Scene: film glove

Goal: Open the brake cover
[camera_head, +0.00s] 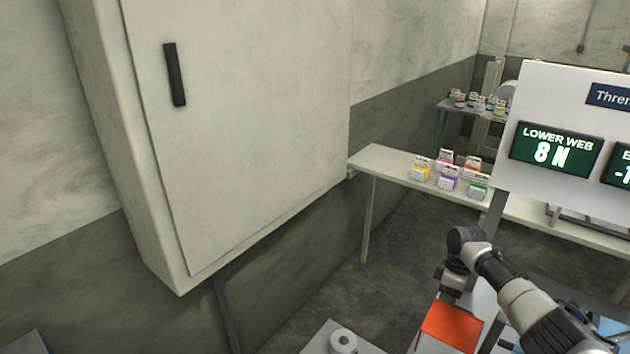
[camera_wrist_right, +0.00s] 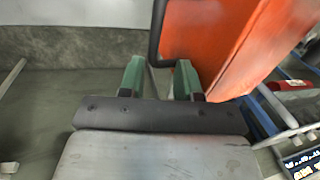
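An orange cover (camera_head: 452,325), which I take as the brake cover, is at the lower right of the head view. In the right wrist view the orange cover (camera_wrist_right: 215,35) fills the upper middle and appears tilted. A thin black bar handle (camera_wrist_right: 157,30) is at its left edge. My right gripper (camera_wrist_right: 160,78) has two green-tipped fingers standing apart, with the handle's lower bend showing between them. I cannot tell whether they touch it. In the head view my right gripper (camera_head: 452,285) is beside the cover's far edge, small and dark. My left gripper is not in view.
A closed wall cabinet (camera_head: 240,130) with a black handle (camera_head: 174,75) fills the left. A white display panel (camera_head: 560,140) reads "LOWER WEB 8 N". A bench (camera_head: 385,160) carries several small coloured boxes (camera_head: 448,178). A white roll (camera_head: 343,342) lies at the bottom.

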